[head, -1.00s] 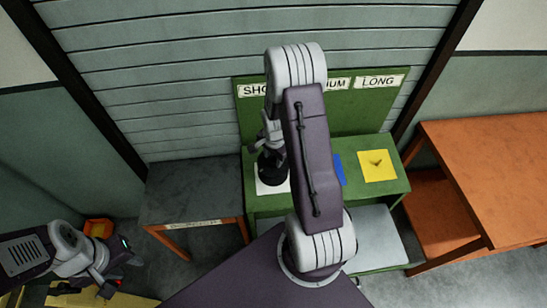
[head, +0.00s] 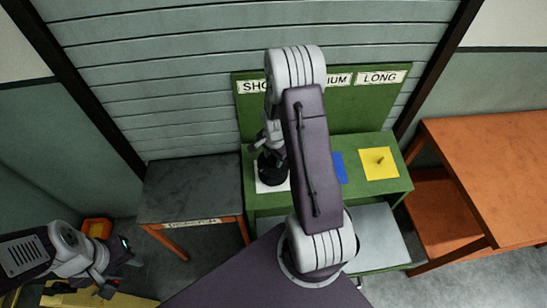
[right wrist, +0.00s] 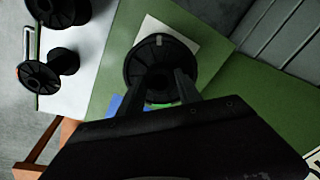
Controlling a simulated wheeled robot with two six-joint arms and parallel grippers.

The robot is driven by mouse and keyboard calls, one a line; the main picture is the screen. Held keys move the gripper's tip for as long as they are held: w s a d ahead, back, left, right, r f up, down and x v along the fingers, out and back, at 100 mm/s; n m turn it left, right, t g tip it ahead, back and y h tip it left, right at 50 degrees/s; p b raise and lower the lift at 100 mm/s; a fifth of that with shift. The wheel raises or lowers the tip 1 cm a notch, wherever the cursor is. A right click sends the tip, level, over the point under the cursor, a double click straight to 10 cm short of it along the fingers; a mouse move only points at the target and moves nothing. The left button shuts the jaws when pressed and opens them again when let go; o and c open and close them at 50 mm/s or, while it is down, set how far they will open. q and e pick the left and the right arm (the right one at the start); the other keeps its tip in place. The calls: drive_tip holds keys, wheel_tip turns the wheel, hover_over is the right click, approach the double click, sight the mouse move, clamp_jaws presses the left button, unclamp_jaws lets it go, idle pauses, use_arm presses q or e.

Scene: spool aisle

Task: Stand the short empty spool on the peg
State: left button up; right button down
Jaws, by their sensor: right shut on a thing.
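The black spool (head: 272,170) is at the left of the green stand, over the white square (head: 266,188) below the partly hidden sign beginning "SHO". My right gripper (head: 270,150) is above it. In the right wrist view the spool (right wrist: 160,58) sits between the two fingers (right wrist: 160,92), which are shut on it, and its flange covers part of the white square (right wrist: 188,38). The peg under the spool is hidden, and I cannot tell whether the spool touches the square. My left gripper (head: 105,284) is low at the left, away from the stand; its jaws are unclear.
The green stand (head: 228,203) also has a blue square (head: 339,168) and a yellow square (head: 379,168) with a peg. More black spools (right wrist: 48,72) are on a pale lower shelf (right wrist: 95,85). A grey table (head: 190,190) stands left, an orange bench (head: 490,160) right.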

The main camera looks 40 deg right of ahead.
drive_tip(key=shift+w+d+f+b, duration=0.1)
drive_tip(key=shift+f+b, duration=0.45)
drive_tip(key=shift+f, duration=0.1)
drive_tip(key=shift+w+d+f+b, duration=0.1)
drive_tip(key=shift+f+b, duration=0.4)
drive_tip(key=shift+f, duration=0.15)
drive_tip(key=c, duration=0.7)
unclamp_jaws()
drive_tip(key=shift+c, duration=0.2)
drive_tip(key=shift+a, duration=0.1)
drive_tip(key=r, duration=0.3)
drive_tip(key=s+r+b, duration=0.1)
drive_tip(key=r, duration=0.5)
drive_tip(key=shift+s+a, duration=0.2)
drive_tip(key=shift+a, duration=0.2)
